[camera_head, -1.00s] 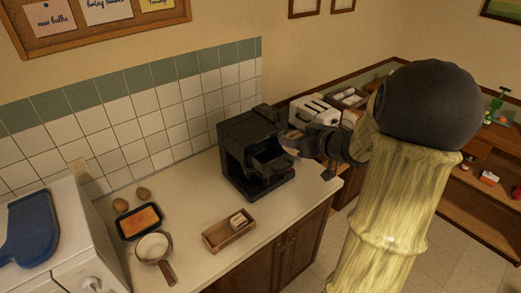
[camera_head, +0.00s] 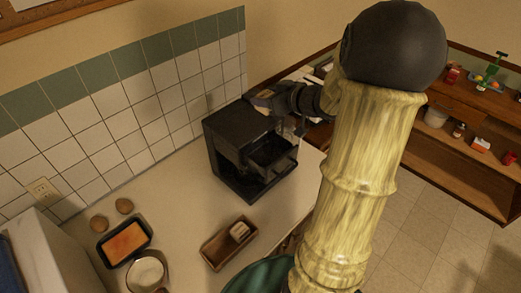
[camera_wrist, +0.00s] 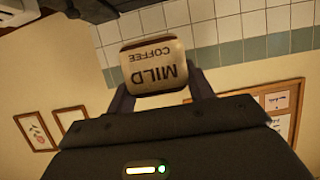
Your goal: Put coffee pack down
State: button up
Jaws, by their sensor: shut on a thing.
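The coffee pack (camera_wrist: 153,66) is a tan and brown pack marked "MILD COFFEE". In the wrist view it appears upside down, held between the two dark fingers of my gripper (camera_wrist: 160,88). In the head view my gripper (camera_head: 276,99) is at the upper right edge of the black coffee machine (camera_head: 222,128), and only a small part of the pack shows at its tip. The pack appears raised around the height of the machine's top. I cannot tell whether it touches the machine.
The machine stands on the pale counter (camera_head: 187,222) against the tiled wall. A wooden tray (camera_head: 212,258) holds a small pale item. A dark pan with orange food (camera_head: 127,243), a saucepan (camera_head: 147,272) and two brown round things (camera_head: 124,205) are to the left. Counter between them is clear.

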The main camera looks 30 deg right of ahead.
jog(key=shift+w, duration=0.5)
jog(key=shift+s, duration=0.35)
jog(key=shift+s+d+f, duration=0.1)
jog(key=shift+s+f, duration=0.15)
jog(key=shift+f, duration=0.1)
notch_tip(320, 180, down, 5)
jog(key=shift+w+f, duration=0.1)
jog(key=shift+w, duration=0.05)
notch_tip(320, 180, down, 4)
jog(key=shift+p, duration=0.65)
jog(key=shift+f+b, duration=0.35)
jog(key=shift+f, duration=0.1)
